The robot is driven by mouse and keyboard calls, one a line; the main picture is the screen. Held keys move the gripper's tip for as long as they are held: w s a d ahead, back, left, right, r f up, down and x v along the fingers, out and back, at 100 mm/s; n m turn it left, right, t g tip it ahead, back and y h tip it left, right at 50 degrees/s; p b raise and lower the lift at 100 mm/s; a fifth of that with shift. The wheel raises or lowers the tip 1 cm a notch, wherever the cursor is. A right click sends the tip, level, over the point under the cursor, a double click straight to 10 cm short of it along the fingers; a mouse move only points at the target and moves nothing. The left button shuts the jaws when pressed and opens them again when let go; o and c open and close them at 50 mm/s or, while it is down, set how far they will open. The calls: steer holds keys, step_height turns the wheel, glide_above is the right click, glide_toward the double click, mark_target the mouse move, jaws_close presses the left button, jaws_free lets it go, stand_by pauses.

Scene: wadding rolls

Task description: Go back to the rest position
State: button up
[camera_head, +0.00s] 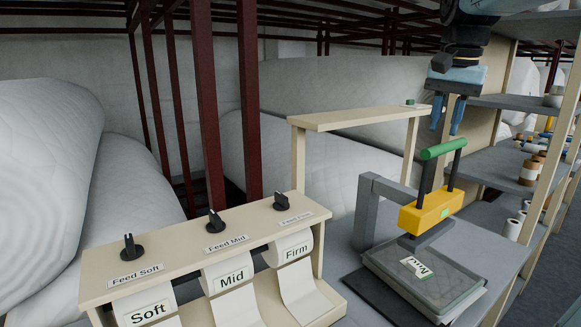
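My gripper (448,114) hangs at the upper right, fingers pointing down, above the green handle (443,149) of the yellow press (431,211). Its two blue fingers are apart with nothing visible between them. A gap shows between the fingertips and the handle. A pale piece with lettering (416,267) lies on the grey plate (440,285) below the press head.
A cream dispenser (190,247) with Soft, Mid and Firm rolls and black knobs stands in front. A cream shelf frame (350,118) with a small green item stands behind. Shelves with jars (530,170) are at right. Large white rolls and dark red posts fill the back.

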steer(key=s+a+f+n+t, duration=0.2)
steer(key=s+a+f+n, duration=0.1)
steer(key=s+f, duration=0.4)
steer(key=s+a+f+n+t, duration=0.1)
steer(key=s+a+f+n, duration=0.3)
steer(key=s+f, duration=0.2)
steer(key=shift+s+a+f+n+t, duration=0.3)
steer(key=shift+s+f+n+t, duration=0.1)
steer(key=shift+f, duration=0.55)
stand_by(1.1)
